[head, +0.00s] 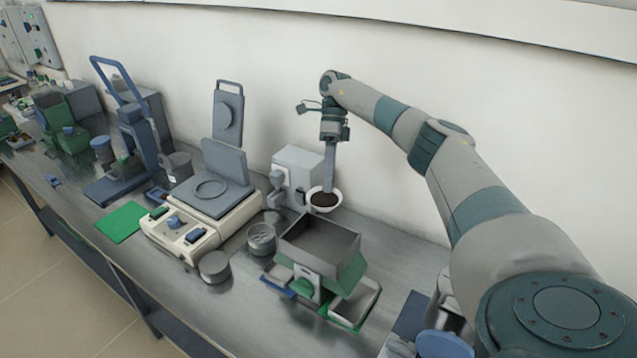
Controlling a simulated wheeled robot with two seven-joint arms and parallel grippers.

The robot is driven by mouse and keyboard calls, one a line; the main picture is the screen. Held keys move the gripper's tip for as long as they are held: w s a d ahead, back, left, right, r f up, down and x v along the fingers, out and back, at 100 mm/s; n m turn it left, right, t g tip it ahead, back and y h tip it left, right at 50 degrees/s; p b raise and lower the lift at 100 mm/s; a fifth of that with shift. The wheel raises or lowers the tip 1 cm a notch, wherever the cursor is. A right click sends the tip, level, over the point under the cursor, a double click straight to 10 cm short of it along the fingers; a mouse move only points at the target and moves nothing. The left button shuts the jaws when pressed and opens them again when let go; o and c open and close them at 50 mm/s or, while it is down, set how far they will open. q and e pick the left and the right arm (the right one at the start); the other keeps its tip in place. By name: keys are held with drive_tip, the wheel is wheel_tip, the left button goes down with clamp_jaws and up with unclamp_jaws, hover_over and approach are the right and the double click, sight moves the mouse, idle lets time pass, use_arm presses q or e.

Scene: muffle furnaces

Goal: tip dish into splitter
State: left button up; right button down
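The dish (313,194) is a small white round bowl with dark granular material in it. It is just behind the splitter and appears about level. The splitter (347,246) has a wide, open grey hopper on top, a green lower body and pans at its base. My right gripper (328,186) points down above the dish, with its long grey fingers together at the dish's far rim. It appears shut on that rim. Whether the dish is clear of the bench is hard to tell. My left gripper is out of view.
A cream machine with a round grey plate (208,191) stands left of the splitter. A grey box (297,167) stands behind the dish. The wall runs close behind the bench.

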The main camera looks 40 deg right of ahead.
drive_tip(key=shift+s, duration=0.15)
drive_tip(key=shift+f, duration=0.15)
drive_tip(key=shift+f, duration=0.15)
drive_tip(key=shift+a+f+t+h+b, duration=0.2)
drive_tip(key=shift+f+t+h+b, duration=0.25)
drive_tip(key=shift+f, duration=0.7)
idle(0.3)
